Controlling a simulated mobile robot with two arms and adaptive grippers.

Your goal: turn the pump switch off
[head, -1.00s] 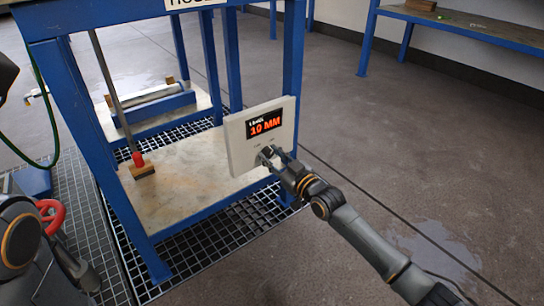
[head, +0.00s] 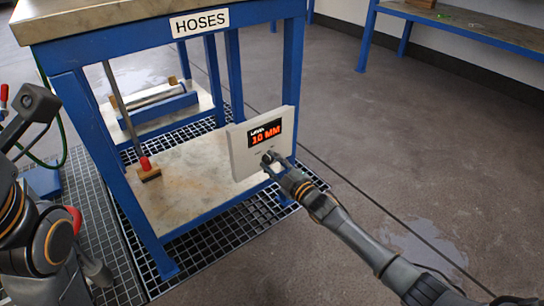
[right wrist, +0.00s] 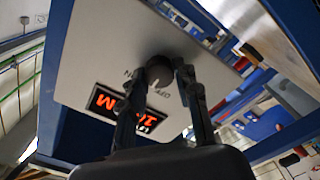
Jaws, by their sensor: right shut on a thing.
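The pump switch is a dark round knob (right wrist: 159,68) on a pale control panel (head: 239,160). The panel is fixed to the blue table's front right leg, and its display (head: 265,134) reads 10 MM in red. My right gripper (head: 268,161) is at the panel's lower right part, shut on the knob. In the right wrist view, my right gripper (right wrist: 160,76) has one finger on each side of the knob. Partly covered ON and OFF lettering shows by it; I cannot tell which way the knob points. My left arm shows at the left edge, but its fingers do not show.
The blue table (head: 160,30) bears a HOSES sign (head: 199,23). Its lower shelf (head: 195,185) holds a small red-topped item (head: 147,168). Floor grating (head: 225,215) lies below. Another blue-framed bench (head: 470,30) stands at the back right. The floor right of the panel is clear.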

